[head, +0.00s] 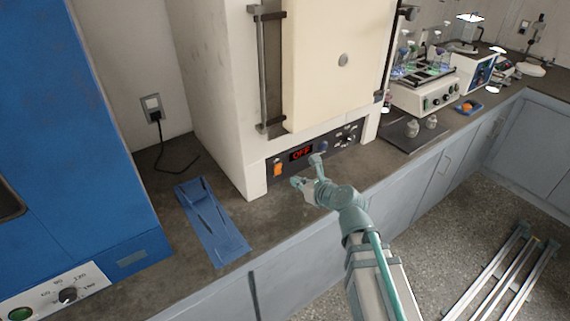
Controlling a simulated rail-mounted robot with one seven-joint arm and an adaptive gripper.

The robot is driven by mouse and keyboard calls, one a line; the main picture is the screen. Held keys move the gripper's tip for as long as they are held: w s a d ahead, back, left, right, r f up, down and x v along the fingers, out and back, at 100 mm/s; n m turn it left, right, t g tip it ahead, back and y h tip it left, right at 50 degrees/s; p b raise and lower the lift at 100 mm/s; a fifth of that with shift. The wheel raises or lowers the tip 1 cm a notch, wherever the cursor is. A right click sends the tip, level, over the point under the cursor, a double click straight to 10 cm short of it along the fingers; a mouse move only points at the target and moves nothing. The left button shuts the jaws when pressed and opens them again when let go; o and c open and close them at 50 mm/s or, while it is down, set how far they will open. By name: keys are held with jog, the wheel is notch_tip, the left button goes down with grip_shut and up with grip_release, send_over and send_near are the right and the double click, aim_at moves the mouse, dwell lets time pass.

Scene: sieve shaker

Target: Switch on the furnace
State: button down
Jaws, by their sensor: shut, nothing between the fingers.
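The furnace (225,90) is a large cream box on the bench, with a pale door (330,60) and a vertical handle (263,70). Its door looks closed. Along its lower front runs a dark control panel (335,147). An orange switch (277,169) is at the panel's left end, and a red display (301,153) beside it reads "OFF". Small knobs or buttons sit at the panel's right. My gripper (308,176) is shut and empty just in front of the panel, below the display and right of the orange switch. I cannot tell whether it touches the panel.
A blue cabinet (70,120) with a dial stands at the left. A blue tray-like piece (212,222) lies on the bench left of the furnace. A shaker with flasks (425,90) stands at the right. Metal rails (495,275) run along the floor.

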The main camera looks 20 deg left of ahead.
aim_at(279, 167)
jog(key=x, duration=0.4)
jog(key=shift+w+a+r+p, duration=0.4)
jog(key=shift+w+a+r, duration=0.2)
jog(key=shift+a, duration=0.25)
jog(key=shift+w+a+r, duration=0.15)
jog(key=shift+w+a, duration=0.25)
jog(key=shift+a, duration=0.05)
jog(key=shift+r+p, duration=0.15)
jog(key=shift+p, duration=0.35)
